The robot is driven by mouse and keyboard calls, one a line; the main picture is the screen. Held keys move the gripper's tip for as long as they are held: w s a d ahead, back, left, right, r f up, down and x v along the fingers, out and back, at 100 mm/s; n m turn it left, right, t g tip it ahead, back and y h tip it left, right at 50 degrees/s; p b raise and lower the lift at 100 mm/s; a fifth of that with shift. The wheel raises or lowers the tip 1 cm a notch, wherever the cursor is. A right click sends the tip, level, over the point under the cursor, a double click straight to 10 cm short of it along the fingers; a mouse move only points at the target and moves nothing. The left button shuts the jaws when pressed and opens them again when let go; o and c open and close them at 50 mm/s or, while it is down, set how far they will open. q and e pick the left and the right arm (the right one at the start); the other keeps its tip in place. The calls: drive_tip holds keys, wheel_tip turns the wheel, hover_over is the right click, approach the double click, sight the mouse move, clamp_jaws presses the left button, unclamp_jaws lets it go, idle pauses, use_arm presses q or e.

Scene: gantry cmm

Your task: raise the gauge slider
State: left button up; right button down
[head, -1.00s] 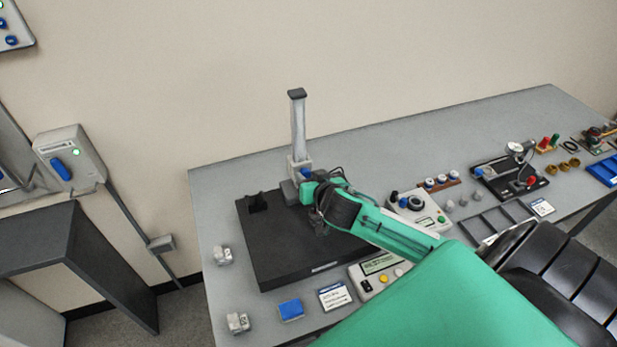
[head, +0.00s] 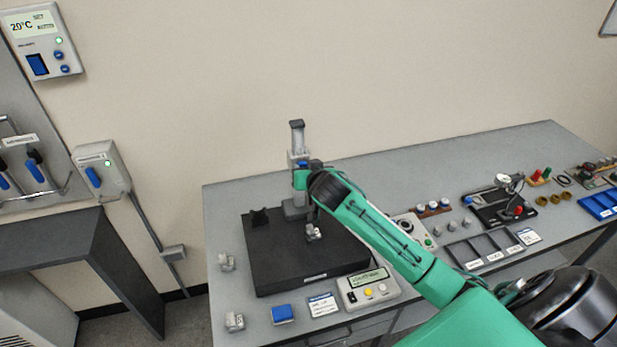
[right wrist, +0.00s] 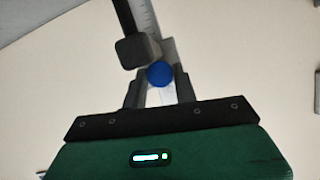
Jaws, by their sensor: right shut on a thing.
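The height gauge stands on the black surface plate (head: 280,262), with its upright grey column (head: 297,136) against the wall. The gauge slider (head: 298,158) sits in the upper part of this column, well above the gauge base (head: 294,209). My right gripper (head: 304,164) is at the slider and shut on it. The right wrist view shows a round blue knob (right wrist: 159,74) between the two fingers, with a dark block (right wrist: 138,51) and the graduated column (right wrist: 147,20) beyond. My wrist hides part of the lower column in the head view. My left gripper is not in view.
A small grey metal part (head: 313,232) is on the plate below my forearm. A control box (head: 368,290) with a display and a blue block (head: 283,314) lie in front. A dial box (head: 412,228) and a black fixture (head: 495,206) stand to the right.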

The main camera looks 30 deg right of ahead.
drive_tip(key=shift+r, duration=0.3)
drive_tip(key=c, duration=1.1)
unclamp_jaws()
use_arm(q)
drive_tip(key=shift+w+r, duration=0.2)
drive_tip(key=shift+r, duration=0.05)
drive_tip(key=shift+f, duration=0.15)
use_arm(e)
drive_tip(key=shift+s, duration=0.15)
drive_tip(key=shift+s+a, duration=0.1)
drive_tip(key=shift+s, duration=0.2)
use_arm(q)
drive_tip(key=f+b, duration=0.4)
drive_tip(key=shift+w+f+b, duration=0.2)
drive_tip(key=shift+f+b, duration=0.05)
drive_tip(key=shift+b, duration=0.1)
use_arm(e)
drive_tip(key=v, duration=1.3)
drive_tip(key=shift+w+r, duration=0.1)
drive_tip(key=shift+r, duration=0.05)
